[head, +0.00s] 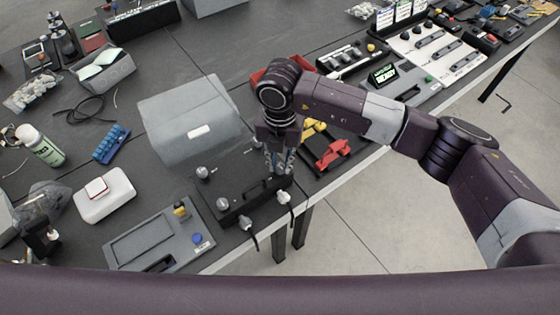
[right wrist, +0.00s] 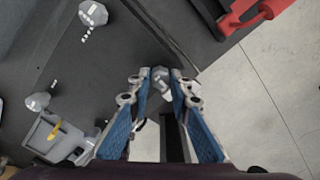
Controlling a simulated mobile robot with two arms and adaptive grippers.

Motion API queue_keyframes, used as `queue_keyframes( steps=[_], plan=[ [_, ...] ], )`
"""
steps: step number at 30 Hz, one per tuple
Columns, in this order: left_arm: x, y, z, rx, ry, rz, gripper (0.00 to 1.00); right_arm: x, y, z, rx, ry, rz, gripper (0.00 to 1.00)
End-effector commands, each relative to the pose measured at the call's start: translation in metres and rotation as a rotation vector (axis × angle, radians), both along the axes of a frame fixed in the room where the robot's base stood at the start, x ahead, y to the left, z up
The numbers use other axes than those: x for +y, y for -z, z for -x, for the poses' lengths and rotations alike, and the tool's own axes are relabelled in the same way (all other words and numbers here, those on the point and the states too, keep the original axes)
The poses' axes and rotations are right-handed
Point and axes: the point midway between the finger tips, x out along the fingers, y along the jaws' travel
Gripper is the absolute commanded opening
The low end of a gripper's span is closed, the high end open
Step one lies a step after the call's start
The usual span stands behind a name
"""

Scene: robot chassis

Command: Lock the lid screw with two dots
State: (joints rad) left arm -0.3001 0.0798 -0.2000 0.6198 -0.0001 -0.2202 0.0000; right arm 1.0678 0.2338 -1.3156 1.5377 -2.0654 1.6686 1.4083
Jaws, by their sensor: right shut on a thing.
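The dark chassis (head: 240,183) lies near the table's front edge, with pale knob-like screws on its top (head: 203,172) (head: 222,203). My right gripper (head: 278,163) points down at the chassis's right end. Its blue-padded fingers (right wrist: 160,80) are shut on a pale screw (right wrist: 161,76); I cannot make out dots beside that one. My left gripper is not in view.
A grey case (head: 190,115) stands behind the chassis. Plugs with black cables (head: 245,222) (head: 284,197) are at its front. A grey tray (head: 160,240) is at front left, red clamps (head: 332,153) at right. Beyond the table edge is open floor.

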Motion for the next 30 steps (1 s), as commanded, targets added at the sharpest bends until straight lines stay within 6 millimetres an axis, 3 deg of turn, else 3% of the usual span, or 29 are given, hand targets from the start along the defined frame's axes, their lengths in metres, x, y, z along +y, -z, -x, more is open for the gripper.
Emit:
queue_keyframes(
  steps=[1,2,6,17,30],
  plan=[
    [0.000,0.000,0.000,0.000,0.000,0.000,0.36,0.000,0.000,0.000,-0.001,0.001,-0.001,0.00],
    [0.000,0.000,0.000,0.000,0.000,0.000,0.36,0.000,0.000,0.000,-0.001,0.001,-0.001,0.22],
    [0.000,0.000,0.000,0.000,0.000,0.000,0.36,0.000,0.000,0.000,-0.001,0.000,-0.001,0.36],
    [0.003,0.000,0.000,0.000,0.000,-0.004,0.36,0.000,-0.006,-0.001,-0.001,0.000,-0.001,0.36],
    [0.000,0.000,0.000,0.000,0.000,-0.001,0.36,0.000,-0.091,-0.001,-0.004,-0.001,-0.001,0.36]
  ],
)
